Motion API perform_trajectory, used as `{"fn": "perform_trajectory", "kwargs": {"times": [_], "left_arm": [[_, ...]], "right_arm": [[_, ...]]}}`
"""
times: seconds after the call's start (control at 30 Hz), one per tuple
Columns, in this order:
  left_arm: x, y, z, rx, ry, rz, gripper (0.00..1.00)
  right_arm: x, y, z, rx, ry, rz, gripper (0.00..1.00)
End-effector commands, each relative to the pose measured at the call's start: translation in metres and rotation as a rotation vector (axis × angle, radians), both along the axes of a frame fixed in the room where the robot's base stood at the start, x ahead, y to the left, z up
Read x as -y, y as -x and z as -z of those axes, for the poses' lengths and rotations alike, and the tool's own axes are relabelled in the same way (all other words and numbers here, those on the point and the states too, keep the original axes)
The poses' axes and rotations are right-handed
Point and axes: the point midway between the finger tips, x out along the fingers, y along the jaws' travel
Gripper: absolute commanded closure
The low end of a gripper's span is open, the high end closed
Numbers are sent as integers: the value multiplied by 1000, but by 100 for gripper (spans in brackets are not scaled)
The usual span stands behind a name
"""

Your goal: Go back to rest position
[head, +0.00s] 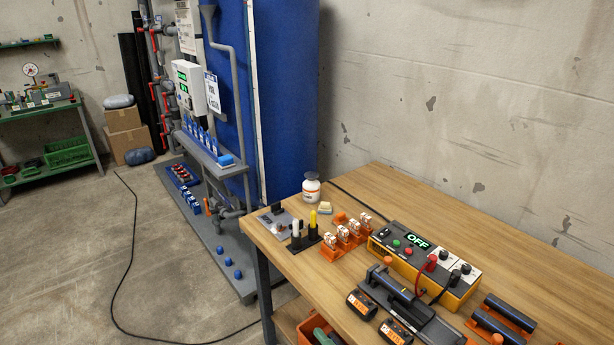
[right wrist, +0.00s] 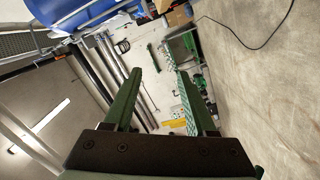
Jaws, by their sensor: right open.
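My right gripper (right wrist: 158,100) shows in the right wrist view with its two green fingers spread apart and nothing between them. It points across the room, with the concrete floor, pipes and a far bench behind it, and touches nothing. Neither gripper shows in the head view, and my left gripper is in no frame. The wooden workbench (head: 395,205) stands at the lower right of the head view. An orange control box (head: 425,262) with a display reading OFF sits on it.
A green bench (head: 50,125) is at the far left. A black cable (head: 118,285) crosses the otherwise open floor.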

Motion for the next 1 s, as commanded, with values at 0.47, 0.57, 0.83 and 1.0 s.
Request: {"fn": "perform_trajectory", "kwargs": {"times": [0.47,0.57,0.83,1.0], "left_arm": [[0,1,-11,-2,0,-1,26],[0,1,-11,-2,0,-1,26],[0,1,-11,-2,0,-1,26],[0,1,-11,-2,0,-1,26]], "right_arm": [[135,163,87,-945,-703,678,43],[142,178,90,-1002,-752,730,43],[144,182,90,-1018,-764,743,43],[144,182,90,-1018,-764,743,43]]}}
